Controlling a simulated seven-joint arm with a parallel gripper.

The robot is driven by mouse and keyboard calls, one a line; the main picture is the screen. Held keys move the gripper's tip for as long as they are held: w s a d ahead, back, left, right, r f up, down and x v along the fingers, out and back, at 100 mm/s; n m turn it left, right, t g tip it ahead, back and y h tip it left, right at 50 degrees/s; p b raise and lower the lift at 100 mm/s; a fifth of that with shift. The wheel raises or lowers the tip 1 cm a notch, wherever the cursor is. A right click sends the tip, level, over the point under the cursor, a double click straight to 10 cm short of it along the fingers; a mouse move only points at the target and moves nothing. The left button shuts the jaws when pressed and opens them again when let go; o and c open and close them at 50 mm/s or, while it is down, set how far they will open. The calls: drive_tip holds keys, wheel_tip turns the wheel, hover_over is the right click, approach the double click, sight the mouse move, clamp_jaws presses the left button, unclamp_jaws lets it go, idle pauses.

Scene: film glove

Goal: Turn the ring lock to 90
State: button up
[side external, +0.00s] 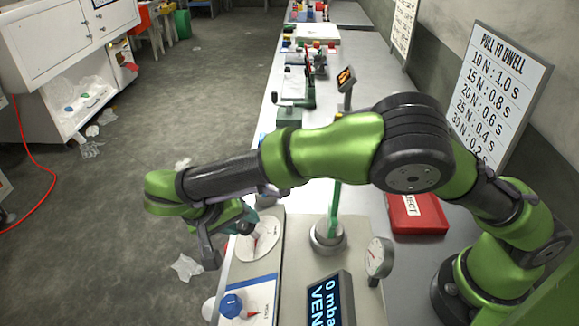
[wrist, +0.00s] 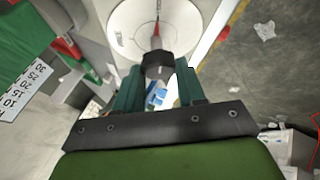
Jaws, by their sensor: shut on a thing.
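A white round dial (side external: 262,246) with a red pointer lies under my gripper (side external: 246,222) in the side view. In the wrist view the dial (wrist: 150,22) is at the top, with its red pointer (wrist: 156,32) running up from a dark knob (wrist: 158,64), which I take to be the ring lock's. My gripper (wrist: 159,72) has its green fingers on both sides of this knob and is shut on it. The side view hides most of the knob behind the fingers and wrist. I cannot read any angle marks on the dial.
A second dial with a blue knob (side external: 231,305) stands at the bench's near edge. A green post (side external: 333,215), a round gauge (side external: 379,256), a dark display (side external: 328,300) and a red box (side external: 416,214) stand to the right.

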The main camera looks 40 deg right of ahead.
drive_tip(key=shift+m, duration=0.3)
drive_tip(key=o, duration=1.1)
drive_tip(key=shift+c, duration=0.2)
drive_tip(key=v, duration=1.2)
drive_tip(key=shift+a, duration=0.2)
drive_tip(key=shift+f, duration=0.1)
